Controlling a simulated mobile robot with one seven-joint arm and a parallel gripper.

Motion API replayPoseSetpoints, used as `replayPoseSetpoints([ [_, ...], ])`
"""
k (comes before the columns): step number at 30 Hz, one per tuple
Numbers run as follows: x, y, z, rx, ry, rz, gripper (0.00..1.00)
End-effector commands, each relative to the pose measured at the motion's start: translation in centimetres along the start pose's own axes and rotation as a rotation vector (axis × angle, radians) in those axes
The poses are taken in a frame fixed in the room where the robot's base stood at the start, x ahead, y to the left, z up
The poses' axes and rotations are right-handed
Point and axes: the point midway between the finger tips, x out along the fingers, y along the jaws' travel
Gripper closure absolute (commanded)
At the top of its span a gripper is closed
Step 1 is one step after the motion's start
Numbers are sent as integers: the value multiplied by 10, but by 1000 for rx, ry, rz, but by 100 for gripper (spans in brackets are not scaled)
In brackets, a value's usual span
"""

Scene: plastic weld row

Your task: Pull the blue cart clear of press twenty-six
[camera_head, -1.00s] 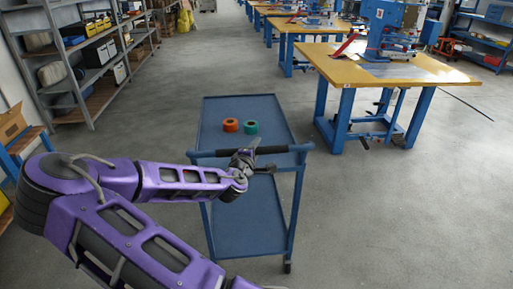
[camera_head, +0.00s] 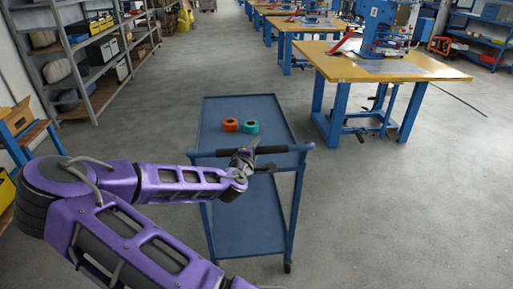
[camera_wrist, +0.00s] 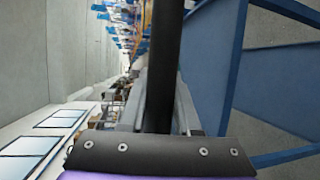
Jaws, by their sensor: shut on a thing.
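The blue cart (camera_head: 240,218) stands on the floor in the middle of the head view, with an upper tray and a lower shelf. Its dark push handle (camera_head: 212,153) runs across the near end. My gripper (camera_head: 244,158) is shut on the handle near its middle. In the wrist view the dark handle bar (camera_wrist: 163,70) runs between my fingers (camera_wrist: 160,112), and the blue cart frame (camera_wrist: 215,60) is on the right. The press table (camera_head: 385,68), with a blue press (camera_head: 383,30) on it, stands to the right of the cart, with bare floor between them.
An orange tape roll (camera_head: 230,125) and a teal tape roll (camera_head: 251,127) sit on the cart's upper tray. Grey shelving (camera_head: 90,70) lines the left, with a low wooden-topped stand (camera_head: 20,125) nearer. Bare floor (camera_head: 400,220) lies to the right.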

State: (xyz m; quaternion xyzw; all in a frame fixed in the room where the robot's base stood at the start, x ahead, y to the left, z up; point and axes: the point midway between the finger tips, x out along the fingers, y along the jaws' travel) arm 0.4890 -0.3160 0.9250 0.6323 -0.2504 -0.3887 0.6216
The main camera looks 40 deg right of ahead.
Motion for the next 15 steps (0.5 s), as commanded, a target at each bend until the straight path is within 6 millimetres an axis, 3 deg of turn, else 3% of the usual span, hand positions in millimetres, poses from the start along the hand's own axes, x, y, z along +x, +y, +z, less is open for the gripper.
replayPoseSetpoints([
  [11, 0, 0, 0, 0, -1, 0, 100],
  [12, 0, 0, 0, 0, -1, 0, 64],
  [15, 0, 0, 0, 0, 0, 0, 46],
])
